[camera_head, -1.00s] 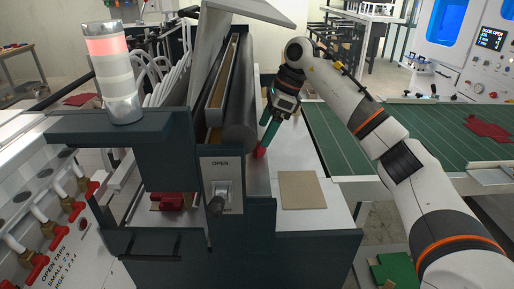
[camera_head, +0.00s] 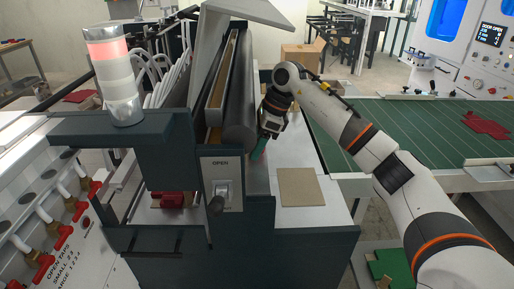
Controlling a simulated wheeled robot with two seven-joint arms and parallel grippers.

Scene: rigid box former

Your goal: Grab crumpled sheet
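My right gripper (camera_head: 259,152) reaches down beside the dark roller (camera_head: 241,98) of the machine, above the pale side table. Only a teal finger shows clearly, so I cannot tell whether it is open or shut, or whether it holds anything. I cannot make out a crumpled sheet at the gripper now; the roller and the gripper itself may hide it. My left gripper is not in view.
A flat tan board (camera_head: 300,187) lies on the pale table (camera_head: 312,217) in front of the gripper. A green conveyor (camera_head: 415,130) carries a flat red cut-out (camera_head: 487,127) at the right. A lever marked OPEN (camera_head: 217,200) stands on the machine's front.

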